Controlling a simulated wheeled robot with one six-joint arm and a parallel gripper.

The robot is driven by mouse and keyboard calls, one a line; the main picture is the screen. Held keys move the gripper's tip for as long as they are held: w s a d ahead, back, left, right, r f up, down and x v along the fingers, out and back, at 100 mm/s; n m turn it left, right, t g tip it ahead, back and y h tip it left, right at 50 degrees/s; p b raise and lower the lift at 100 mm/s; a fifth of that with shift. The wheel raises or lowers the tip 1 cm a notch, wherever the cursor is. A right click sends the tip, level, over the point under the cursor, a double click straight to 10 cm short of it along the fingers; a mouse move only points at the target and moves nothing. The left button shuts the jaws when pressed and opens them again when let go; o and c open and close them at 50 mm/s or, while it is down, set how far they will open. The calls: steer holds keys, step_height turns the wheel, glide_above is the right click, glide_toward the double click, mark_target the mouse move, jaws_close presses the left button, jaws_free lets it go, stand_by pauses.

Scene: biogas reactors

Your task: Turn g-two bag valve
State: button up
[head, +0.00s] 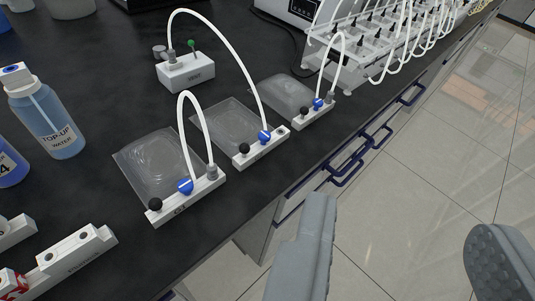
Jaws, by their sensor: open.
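Three clear gas bags lie in a row on the dark bench, each with a white valve block along its front edge. Each block carries a blue knob and a black ball knob. A white tube arches from this block to a small white box. My gripper (402,228) is open and empty, in front of the bench edge, lower right of the bags and apart from them.
The near bag (158,165) and far bag (283,97) flank the middle one, with arched tubes above. The white box (186,72) has a green-tipped lever. A water bottle (47,115) stands left. Blue drawer handles (345,172) stick out below the bench edge. Tiled floor lies right.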

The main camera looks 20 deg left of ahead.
steer(key=w+a+n+g, duration=0.3)
steer(key=w+n, duration=0.1)
steer(key=w, duration=0.3)
steer(key=w+a+n+g, duration=0.2)
steer(key=w+n+g, duration=0.15)
steer(key=w, duration=0.35)
steer(key=n+g, duration=0.8)
glide_toward(265, 134)
steer(key=shift+m+h, duration=0.25)
steer(key=shift+h, duration=0.05)
steer(key=f, duration=0.8)
steer(key=shift+a+f, duration=0.1)
steer(key=shift+a, duration=0.15)
jaws_close()
